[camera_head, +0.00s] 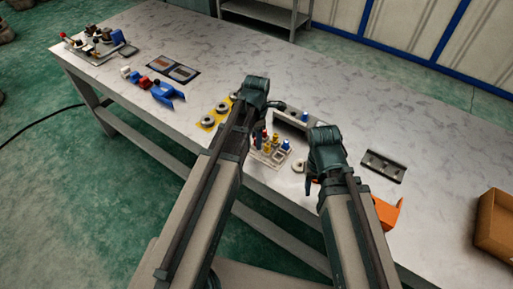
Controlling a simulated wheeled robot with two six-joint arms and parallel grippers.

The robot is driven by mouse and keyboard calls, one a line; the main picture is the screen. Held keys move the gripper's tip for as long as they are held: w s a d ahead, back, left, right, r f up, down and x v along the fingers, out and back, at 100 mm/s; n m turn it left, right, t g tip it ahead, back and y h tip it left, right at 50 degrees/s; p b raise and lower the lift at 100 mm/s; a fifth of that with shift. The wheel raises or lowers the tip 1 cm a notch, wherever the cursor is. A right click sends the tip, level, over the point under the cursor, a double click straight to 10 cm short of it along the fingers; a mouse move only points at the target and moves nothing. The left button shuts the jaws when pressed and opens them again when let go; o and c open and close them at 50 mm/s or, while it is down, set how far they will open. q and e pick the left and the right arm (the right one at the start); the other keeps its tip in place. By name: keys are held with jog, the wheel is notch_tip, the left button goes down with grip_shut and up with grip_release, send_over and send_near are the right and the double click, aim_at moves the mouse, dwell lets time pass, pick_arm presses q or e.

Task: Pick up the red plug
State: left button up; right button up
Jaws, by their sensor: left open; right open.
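Small red pieces (275,137) show among yellow and blue ones on a light tray (280,157) near the table's front middle. Which of them is the red plug is too small to tell. My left gripper (269,118) is open, above the tray's upper left side, and its arm hides part of the tray. My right gripper (309,178) is open, just right of the tray near a pale ring (298,166). Neither gripper visibly holds anything.
Yellow plate with grey rings (208,121) lies left of my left arm. A blue part (168,94) and small red and white blocks lie farther left. A dark slotted bar (383,166), an orange part (387,212) and a brown box (498,222) are on the right. The table's back right is clear.

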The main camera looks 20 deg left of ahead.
pick_arm(q)
grip_shut()
dwell(0.3)
notch_tip(320, 180, up, 10)
jog(key=p, duration=1)
pick_arm(e)
notch_tip(320, 180, up, 10)
pick_arm(q)
jog(key=shift+d, duration=0.1)
